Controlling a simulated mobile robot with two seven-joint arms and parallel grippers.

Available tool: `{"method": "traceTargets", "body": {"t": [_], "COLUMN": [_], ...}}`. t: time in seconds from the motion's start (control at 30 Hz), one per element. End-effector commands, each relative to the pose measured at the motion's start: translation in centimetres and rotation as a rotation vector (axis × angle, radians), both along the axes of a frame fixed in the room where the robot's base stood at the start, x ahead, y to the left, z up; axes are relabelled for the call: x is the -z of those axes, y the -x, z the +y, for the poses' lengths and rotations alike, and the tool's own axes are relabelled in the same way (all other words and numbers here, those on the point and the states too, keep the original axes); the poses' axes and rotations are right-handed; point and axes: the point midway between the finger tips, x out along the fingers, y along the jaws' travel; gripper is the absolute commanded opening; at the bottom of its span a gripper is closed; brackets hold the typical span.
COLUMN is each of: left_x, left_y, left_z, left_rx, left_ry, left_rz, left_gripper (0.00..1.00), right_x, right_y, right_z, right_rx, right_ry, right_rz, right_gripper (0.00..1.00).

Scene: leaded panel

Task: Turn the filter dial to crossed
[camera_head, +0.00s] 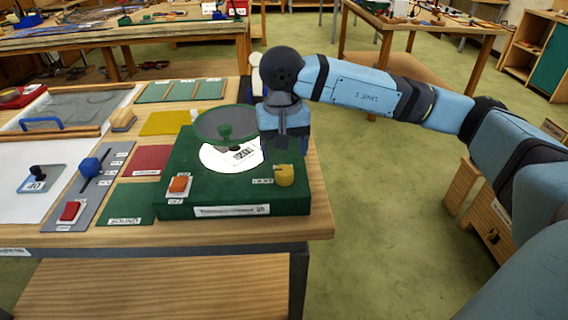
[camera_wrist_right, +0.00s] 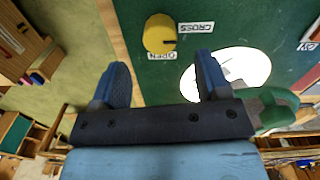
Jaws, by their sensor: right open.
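The yellow filter dial (camera_head: 284,175) sits at the front right of the green box (camera_head: 240,202). In the right wrist view the dial (camera_wrist_right: 160,33) has a short dark mark on its right side, near labels reading CROSS (camera_wrist_right: 196,27) and OPEN (camera_wrist_right: 161,56). I cannot tell exactly which label the mark lines up with. My right gripper (camera_head: 285,145) is above the box, behind the dial in the head view. In the wrist view its two fingers (camera_wrist_right: 163,75) are apart and empty, with the dial beyond their tips. My left gripper is not in view.
A white lit disc (camera_head: 230,158) lies on the box under a round green-framed plate (camera_head: 226,123). An orange button (camera_head: 179,185) is at the box's front left. A grey panel with a blue slider knob (camera_head: 90,167) and red switch (camera_head: 71,211) lies left.

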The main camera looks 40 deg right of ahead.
Motion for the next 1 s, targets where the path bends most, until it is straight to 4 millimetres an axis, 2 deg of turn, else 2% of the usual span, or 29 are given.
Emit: {"method": "traceTargets", "body": {"t": [0.03, 0.2, 0.4, 1.0], "left_x": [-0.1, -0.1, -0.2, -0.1], "left_y": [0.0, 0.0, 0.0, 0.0], "left_z": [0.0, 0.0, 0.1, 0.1], "left_rx": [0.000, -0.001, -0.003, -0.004], "left_ry": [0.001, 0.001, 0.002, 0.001], "left_rz": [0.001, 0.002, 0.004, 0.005], "left_gripper": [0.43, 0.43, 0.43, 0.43], "right_x": [-1.4, -4.8, -7.1, -7.6], "right_y": [-0.1, -0.1, -0.1, -0.1], "right_z": [0.1, 0.1, 0.1, 0.1], "right_rx": [0.000, -0.001, 0.000, 0.000], "right_ry": [-0.001, -0.001, 0.000, 0.000], "right_rz": [-0.005, -0.004, -0.002, -0.001], "right_gripper": [0.69, 0.69, 0.69, 0.69]}}
